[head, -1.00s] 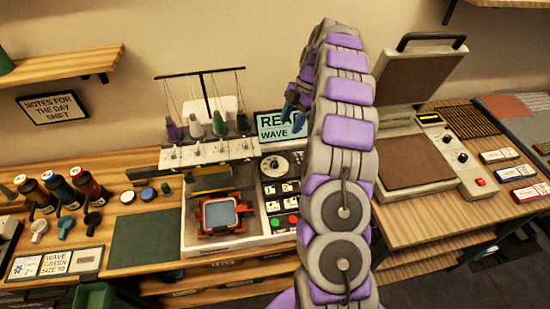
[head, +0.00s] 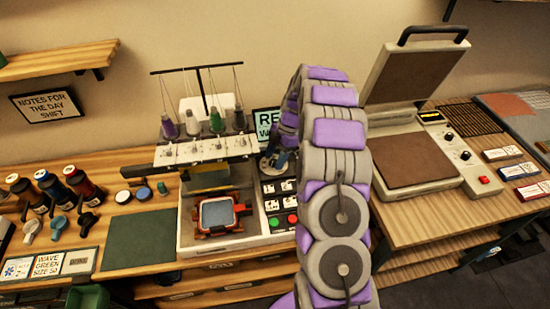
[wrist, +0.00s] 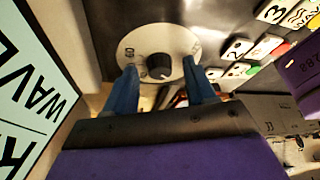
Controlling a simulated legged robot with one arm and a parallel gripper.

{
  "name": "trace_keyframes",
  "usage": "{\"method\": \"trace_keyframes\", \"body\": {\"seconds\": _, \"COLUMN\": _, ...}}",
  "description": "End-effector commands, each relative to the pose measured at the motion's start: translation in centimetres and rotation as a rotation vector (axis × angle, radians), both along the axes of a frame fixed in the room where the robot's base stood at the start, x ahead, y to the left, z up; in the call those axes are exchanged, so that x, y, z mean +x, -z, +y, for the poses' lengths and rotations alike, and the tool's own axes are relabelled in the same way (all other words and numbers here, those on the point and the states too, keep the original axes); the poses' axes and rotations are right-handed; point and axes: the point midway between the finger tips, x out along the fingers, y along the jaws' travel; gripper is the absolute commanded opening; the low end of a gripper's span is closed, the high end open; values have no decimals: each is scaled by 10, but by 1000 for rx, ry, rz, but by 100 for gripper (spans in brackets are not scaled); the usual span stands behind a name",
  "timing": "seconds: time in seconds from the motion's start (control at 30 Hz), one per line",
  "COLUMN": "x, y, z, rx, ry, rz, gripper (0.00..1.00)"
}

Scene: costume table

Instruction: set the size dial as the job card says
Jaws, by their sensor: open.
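The size dial (wrist: 150,42) is a pale disc with a dark centre knob (wrist: 158,66) on a dark panel in the wrist view. Size marks show on its rim, but they are too small to read surely. My gripper (wrist: 160,76) is open, its blue fingers apart on either side of the knob; I cannot tell if they touch it. In the head view my gripper (head: 279,161) is over the panel and largely hides the dial. The job card (head: 50,265) at lower left reads "WAVE GREEN SIZE" and a number I cannot read surely.
A display (head: 266,122) with "WAVE" stands behind the panel, close to my wrist. Buttons (head: 282,204) are in front of the dial. The embroidery machine (head: 205,150) with thread cones is left, a heat press (head: 413,160) right. A green mat (head: 138,240) lies left.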

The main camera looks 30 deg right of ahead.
Motion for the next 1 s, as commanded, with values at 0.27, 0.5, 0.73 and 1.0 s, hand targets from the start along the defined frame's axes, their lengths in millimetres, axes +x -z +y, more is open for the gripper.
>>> {"method": "trace_keyframes", "body": {"seconds": 0.27, "x": 0, "y": 3, "z": 1, "rx": -1, "ry": 1, "rz": -2, "gripper": 55}}
{"method": "trace_keyframes", "body": {"seconds": 0.5, "x": 0, "y": 2, "z": 1, "rx": -1, "ry": 1, "rz": -2, "gripper": 38}}
{"method": "trace_keyframes", "body": {"seconds": 0.73, "x": 0, "y": 2, "z": 1, "rx": -1, "ry": 1, "rz": -2, "gripper": 16}}
{"method": "trace_keyframes", "body": {"seconds": 1.0, "x": 1, "y": 2, "z": 1, "rx": -2, "ry": 3, "rz": -3, "gripper": 2}}
